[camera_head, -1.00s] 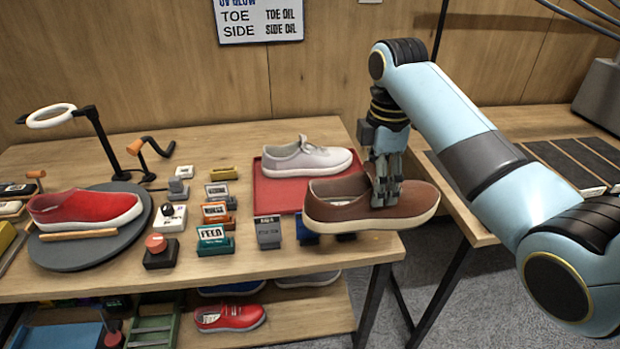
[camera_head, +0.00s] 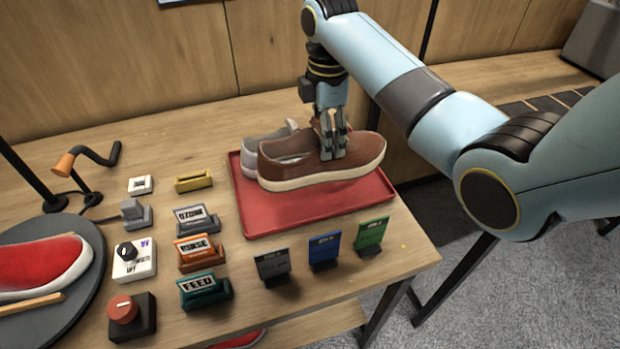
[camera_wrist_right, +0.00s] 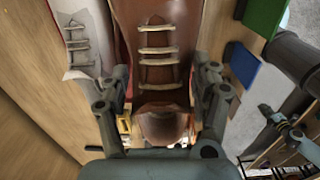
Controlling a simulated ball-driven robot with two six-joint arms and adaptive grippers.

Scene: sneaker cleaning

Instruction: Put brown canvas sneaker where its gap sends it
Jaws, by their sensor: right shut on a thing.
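The brown canvas sneaker (camera_head: 290,160) has a white sole and is over the red tray (camera_head: 262,222), toe to the right. My right gripper (camera_head: 333,155) is shut on it near its laces; in the right wrist view the fingers (camera_wrist_right: 158,115) straddle the brown upper (camera_wrist_right: 150,20). Whether its sole touches the tray is unclear. A pale grey sneaker (camera_head: 258,142) sits behind it on the tray, mostly hidden; its laces show in the right wrist view (camera_wrist_right: 78,45). My left gripper is not in view.
In front of the tray stand a grey (camera_head: 273,266), a blue (camera_head: 323,250) and a green (camera_head: 371,235) card holder. Left of it are labelled blocks, including the teal FEED block (camera_head: 203,291). A red shoe (camera_head: 40,265) lies on a dark turntable (camera_head: 85,300) at far left.

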